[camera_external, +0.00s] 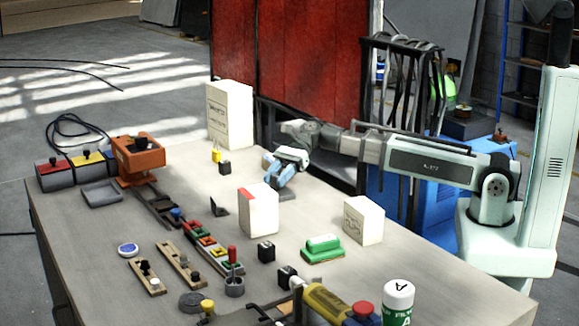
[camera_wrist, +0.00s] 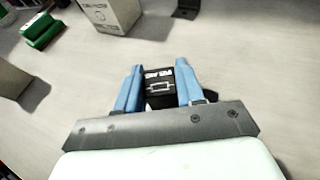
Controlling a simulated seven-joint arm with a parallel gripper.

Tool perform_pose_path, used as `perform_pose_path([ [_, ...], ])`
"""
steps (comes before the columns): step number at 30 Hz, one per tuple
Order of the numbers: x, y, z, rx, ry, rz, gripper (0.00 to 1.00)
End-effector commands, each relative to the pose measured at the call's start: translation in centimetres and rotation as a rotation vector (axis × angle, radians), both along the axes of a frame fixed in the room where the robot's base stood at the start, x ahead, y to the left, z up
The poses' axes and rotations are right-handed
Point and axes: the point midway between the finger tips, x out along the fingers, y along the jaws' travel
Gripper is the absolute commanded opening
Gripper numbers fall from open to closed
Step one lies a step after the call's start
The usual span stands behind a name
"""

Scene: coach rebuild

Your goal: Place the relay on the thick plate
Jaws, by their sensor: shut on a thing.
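My gripper (camera_external: 280,172) has its blue fingers tilted downward over the back middle of the table. In the wrist view my gripper (camera_wrist: 158,85) is shut on the relay (camera_wrist: 160,88), a small black block with white lettering and a white symbol. The fingers hide its sides. In the external view the relay cannot be made out between the fingers. A flat grey slab (camera_external: 102,194) lies at the far left of the table, beside the orange machine; I cannot tell if it is the thick plate.
A red-and-white box (camera_external: 258,212) stands in front of my gripper. A white box (camera_external: 364,221) and a green block (camera_external: 322,248) are to the right. An orange machine (camera_external: 137,160) and a tall white box (camera_external: 230,114) stand farther back. Dark rail pieces run along the middle.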

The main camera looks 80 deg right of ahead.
Motion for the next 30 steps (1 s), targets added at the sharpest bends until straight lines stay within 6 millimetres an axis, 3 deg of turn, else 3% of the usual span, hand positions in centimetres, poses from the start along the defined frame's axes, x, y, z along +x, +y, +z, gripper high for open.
perform_pose_path([
  [3,0.0,0.0,-0.3,0.0,0.001,0.0,0.08],
  [4,0.0,0.0,-0.3,0.0,0.001,0.0,0.39],
  [12,0.0,0.0,-0.3,0.0,0.0,0.0,0.63],
  [22,0.0,0.0,0.1,0.0,-0.001,0.0,0.63],
  [30,-1.3,-3.2,1.4,0.0,0.0,-0.003,0.63],
])
